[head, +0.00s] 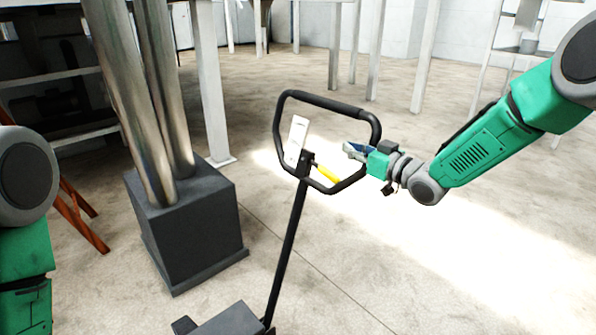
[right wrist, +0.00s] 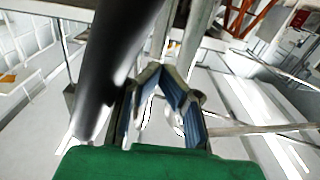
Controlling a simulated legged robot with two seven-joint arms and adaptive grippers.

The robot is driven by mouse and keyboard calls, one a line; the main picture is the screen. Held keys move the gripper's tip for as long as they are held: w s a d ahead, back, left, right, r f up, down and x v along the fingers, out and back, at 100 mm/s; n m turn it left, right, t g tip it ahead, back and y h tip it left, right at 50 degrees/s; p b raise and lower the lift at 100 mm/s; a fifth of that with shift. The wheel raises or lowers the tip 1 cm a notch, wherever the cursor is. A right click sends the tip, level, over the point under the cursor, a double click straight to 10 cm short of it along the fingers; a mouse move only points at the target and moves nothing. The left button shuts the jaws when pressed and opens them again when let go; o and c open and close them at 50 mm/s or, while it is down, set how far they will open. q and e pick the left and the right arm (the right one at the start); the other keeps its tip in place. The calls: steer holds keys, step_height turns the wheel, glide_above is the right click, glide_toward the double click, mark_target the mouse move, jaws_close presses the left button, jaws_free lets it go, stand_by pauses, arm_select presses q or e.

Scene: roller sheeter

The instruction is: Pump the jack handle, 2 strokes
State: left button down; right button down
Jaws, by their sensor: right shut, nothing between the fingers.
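The jack handle (head: 325,101) is a black loop on a long black shaft (head: 288,240) that rises, tilted, from a dark grey jack base (head: 228,322). A white tag (head: 297,140) and a yellow lever (head: 327,173) sit at the loop. My right gripper (head: 351,149) overlaps the loop's right side in the head view. Its fingers are shut and empty. In the right wrist view a black bar of the handle (right wrist: 112,65) passes left of the fingers (right wrist: 160,88), beside them and not between them. Whether they touch cannot be told. My left gripper is out of view.
A dark block (head: 190,225) with metal columns stands left of the handle. Behind it are a pale post (head: 209,90) and shelving (head: 60,75). White legs (head: 425,60) stand at the back. The concrete floor (head: 460,270) right of the jack is clear.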

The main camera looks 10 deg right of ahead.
steer(key=shift+w+d+f, duration=0.25)
steer(key=shift+w+d, duration=0.1)
steer(key=shift+d, duration=0.15)
steer(key=shift+w+d+f, duration=0.2)
steer(key=shift+w+d, duration=0.15)
steer(key=shift+d, duration=0.35)
steer(key=shift+d, duration=0.1)
steer(key=w+d+b, duration=0.1)
steer(key=w+d+f, duration=0.1)
steer(key=d, duration=0.1)
steer(key=w+d+b, duration=0.1)
steer(key=shift+d+f+b, duration=0.25)
steer(key=shift+f+b, duration=0.05)
steer(key=shift+f, duration=0.1)
